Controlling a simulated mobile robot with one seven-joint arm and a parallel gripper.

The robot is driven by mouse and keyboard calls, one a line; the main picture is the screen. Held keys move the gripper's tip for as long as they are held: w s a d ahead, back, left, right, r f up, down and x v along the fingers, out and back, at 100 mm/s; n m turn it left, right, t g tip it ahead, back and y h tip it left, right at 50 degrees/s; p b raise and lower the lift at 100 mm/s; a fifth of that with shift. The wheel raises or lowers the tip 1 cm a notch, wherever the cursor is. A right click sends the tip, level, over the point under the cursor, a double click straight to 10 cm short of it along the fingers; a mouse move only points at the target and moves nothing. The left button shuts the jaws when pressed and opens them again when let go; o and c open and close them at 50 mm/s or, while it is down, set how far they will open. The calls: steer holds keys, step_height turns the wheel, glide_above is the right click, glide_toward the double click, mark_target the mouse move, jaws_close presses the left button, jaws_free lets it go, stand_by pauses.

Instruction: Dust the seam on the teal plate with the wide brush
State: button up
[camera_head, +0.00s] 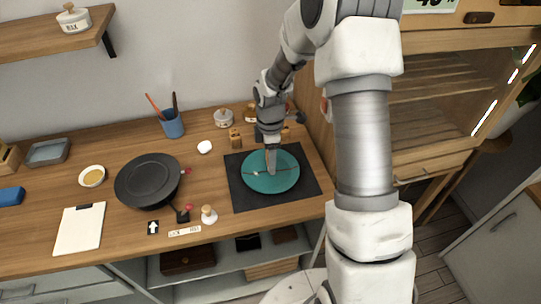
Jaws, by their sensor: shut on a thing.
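The teal plate (283,183) lies on a dark mat (304,190) at the right of the wooden counter. A thin seam line (287,171) crosses the plate from left to right. My gripper (269,146) points down over the back of the plate, shut on a brush (271,162) with a reddish-brown part showing below the jaws. The brush's lower end is at or just above the plate near the seam; I cannot tell if it touches. Its width is too small to judge.
A blue cup (172,126) holding an orange and a dark handle stands at the back. A black round pan-like thing (147,181) and a small bowl with yellowish contents (92,176) are left. A white-based stamp (208,217) sits in front. A wooden cabinet (440,95) stands right.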

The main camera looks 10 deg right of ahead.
mark_target(258, 172)
steer(key=shift+f, duration=0.2)
steer(key=shift+w+a+f+b, duration=0.15)
steer(key=shift+a, duration=0.5)
steer(key=shift+w+a+f+b, duration=0.1)
steer(key=shift+a+b, duration=0.1)
steer(key=shift+a, duration=0.4)
steer(key=shift+w+a+f+b, duration=0.15)
steer(key=shift+a, duration=0.5)
steer(key=shift+f+b, duration=0.6)
steer(key=shift+f, duration=0.25)
